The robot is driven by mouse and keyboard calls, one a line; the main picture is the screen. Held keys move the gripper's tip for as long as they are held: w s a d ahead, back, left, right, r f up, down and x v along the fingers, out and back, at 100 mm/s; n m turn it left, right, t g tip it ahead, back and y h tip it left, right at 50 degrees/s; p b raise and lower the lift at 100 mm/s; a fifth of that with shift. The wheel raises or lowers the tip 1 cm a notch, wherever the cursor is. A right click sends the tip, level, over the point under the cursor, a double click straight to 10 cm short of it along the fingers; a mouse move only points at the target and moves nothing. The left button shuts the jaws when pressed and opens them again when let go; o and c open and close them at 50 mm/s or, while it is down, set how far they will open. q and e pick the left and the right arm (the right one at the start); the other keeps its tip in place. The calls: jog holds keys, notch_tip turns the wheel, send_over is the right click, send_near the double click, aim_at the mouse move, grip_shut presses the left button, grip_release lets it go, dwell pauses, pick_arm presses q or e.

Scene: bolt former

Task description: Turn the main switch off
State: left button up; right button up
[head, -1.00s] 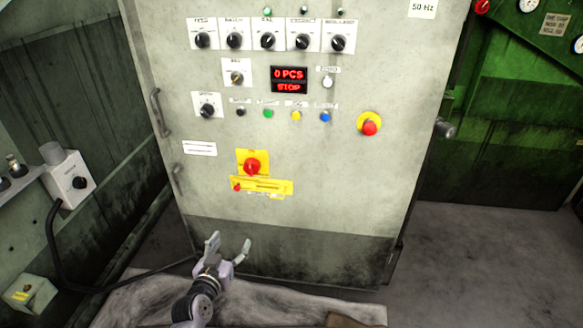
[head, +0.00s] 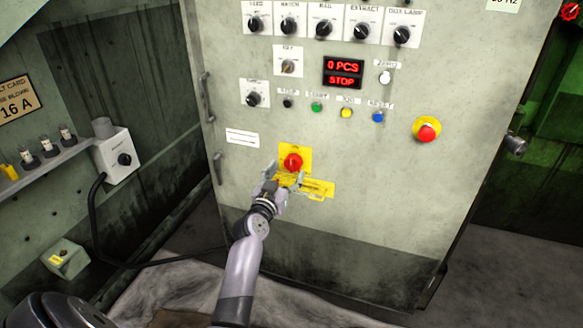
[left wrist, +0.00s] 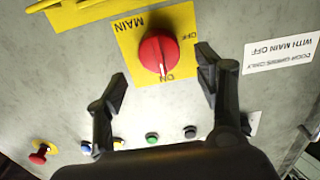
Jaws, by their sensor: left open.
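The main switch (head: 293,161) is a round red knob on a yellow plate on the grey cabinet front. In the left wrist view the knob (left wrist: 158,55) appears upside down, with its white pointer line at the ON mark and OFF lettered to the side. My left gripper (head: 284,176) is open just in front of and below the knob, partly covering the plate's lower edge. In the left wrist view its two dark fingers (left wrist: 161,78) stand apart on either side of the knob's ON end, with nothing between them gripped. My right gripper is not in view.
A yellow lockout bar (head: 318,188) sits just below the switch. A grey switch box (head: 117,157) is on the left wall.

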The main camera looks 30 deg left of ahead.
aim_at(291, 165)
pick_arm(q)
jog(key=x, duration=0.4)
jog(key=shift+a+b, duration=0.1)
jog(key=shift+b, duration=0.25)
jog(key=shift+w+a, duration=0.1)
jog(key=shift+w, duration=0.4)
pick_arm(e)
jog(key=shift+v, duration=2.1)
pick_arm(q)
jog(key=shift+c, duration=0.5)
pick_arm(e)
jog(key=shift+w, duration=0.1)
pick_arm(q)
jog(key=c, duration=1)
jog(key=shift+c, duration=0.2)
